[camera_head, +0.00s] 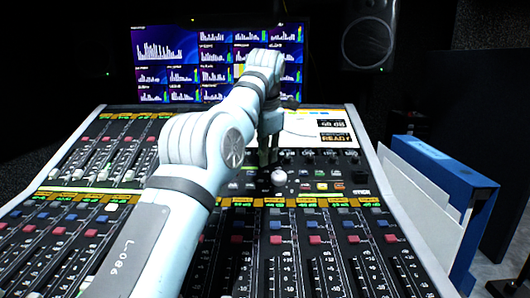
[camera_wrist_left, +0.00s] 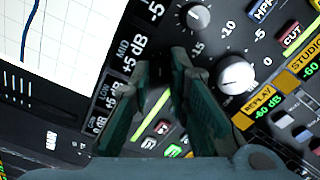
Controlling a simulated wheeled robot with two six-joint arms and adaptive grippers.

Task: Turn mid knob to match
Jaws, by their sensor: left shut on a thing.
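My left gripper (camera_head: 267,155) reaches down onto the knob area of the mixing console, below the small screen. In the left wrist view its dark green fingers (camera_wrist_left: 163,65) stand close together, shut on a knob that they mostly hide. Beside them a label (camera_wrist_left: 128,55) reads MID and +5 dB. A white-topped knob (camera_wrist_left: 237,75) stands just right of the fingers, and a grey knob (camera_wrist_left: 197,18) shows above them. Scale marks such as -15, -10, -5 and 0 are printed around. I cannot read the held knob's pointer. My right gripper is not in view.
The small screen (camera_head: 318,130) has a white curve panel, also in the left wrist view (camera_wrist_left: 60,40). Rows of faders (camera_head: 330,260) fill the console front. A blue binder (camera_head: 455,180) stands at the right. A monitor (camera_head: 170,50) and speaker (camera_head: 368,42) are behind.

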